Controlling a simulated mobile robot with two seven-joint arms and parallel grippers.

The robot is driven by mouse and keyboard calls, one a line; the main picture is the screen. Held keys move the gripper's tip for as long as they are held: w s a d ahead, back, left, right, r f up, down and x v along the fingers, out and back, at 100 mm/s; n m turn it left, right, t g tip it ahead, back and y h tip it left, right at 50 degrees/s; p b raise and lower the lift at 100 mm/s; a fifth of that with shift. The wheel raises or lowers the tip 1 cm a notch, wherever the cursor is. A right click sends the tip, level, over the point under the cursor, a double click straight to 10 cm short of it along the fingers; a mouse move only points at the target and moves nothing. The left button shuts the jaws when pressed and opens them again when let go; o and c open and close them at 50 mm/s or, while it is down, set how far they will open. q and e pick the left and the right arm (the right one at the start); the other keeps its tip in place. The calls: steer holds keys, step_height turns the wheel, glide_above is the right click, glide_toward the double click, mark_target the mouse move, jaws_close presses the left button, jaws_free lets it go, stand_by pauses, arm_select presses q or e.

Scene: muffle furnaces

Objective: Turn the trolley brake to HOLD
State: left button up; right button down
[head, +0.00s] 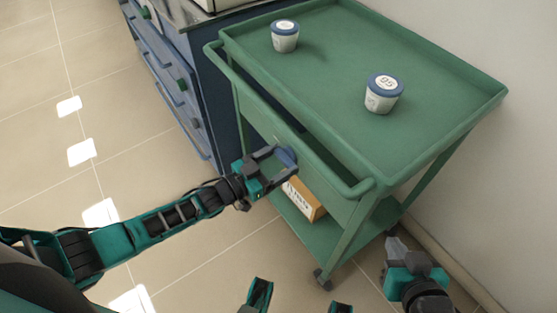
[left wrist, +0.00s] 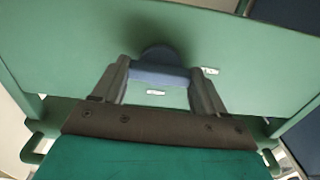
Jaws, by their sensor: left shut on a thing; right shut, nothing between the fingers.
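The green trolley (head: 440,110) stands against the wall. Its brake is a blue knob (head: 287,155) on the trolley's side panel; it also shows in the left wrist view (left wrist: 160,74). My left gripper (head: 284,161) is shut on the brake knob, with a finger on each side of it. In the left wrist view two small white labels sit on the panel, one right of the knob (left wrist: 210,71) and one below it (left wrist: 155,92); their text is too small to read. My right gripper (head: 393,242) is shut and empty, low beside the trolley's near right leg.
Two white jars with blue lids stand on the trolley top, one at the back (head: 285,36) and one at the right (head: 383,94). An orange box (head: 304,199) lies on the lower shelf. A blue drawer cabinet (head: 180,85) stands behind left. The tiled floor at left is clear.

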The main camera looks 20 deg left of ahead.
arm_select(q)
steer(key=shift+n, duration=0.3)
stand_by(0.4)
steer(key=o, duration=1.1)
steer(key=shift+c, duration=0.2)
steer(key=p+v, duration=0.2)
steer(key=v, duration=1.1)
arm_select(e)
step_height(320, 180, up, 2)
steer(key=shift+r, duration=0.1)
arm_select(q)
steer(key=s+d+r+n+y+p, duration=0.2)
steer(key=d+r+n+y+p, duration=0.15)
steer(key=d+r+p, duration=0.25)
steer(key=s+a+r+n+g+y+p, duration=0.1)
steer(key=s+a+r+g+y+p, duration=0.1)
steer(key=s+r+g+y+p, duration=0.1)
step_height(320, 180, up, 3)
steer(key=shift+s+r+y+p, duration=0.1)
steer(key=shift+s+y+p, duration=0.7)
steer(key=shift+y+p, duration=0.45)
arm_select(e)
steer(key=s+d+r, duration=0.1)
steer(key=d+r, duration=0.2)
steer(key=r, duration=0.4)
steer(key=shift+s+h, duration=0.2)
steer(key=shift+h, duration=0.2)
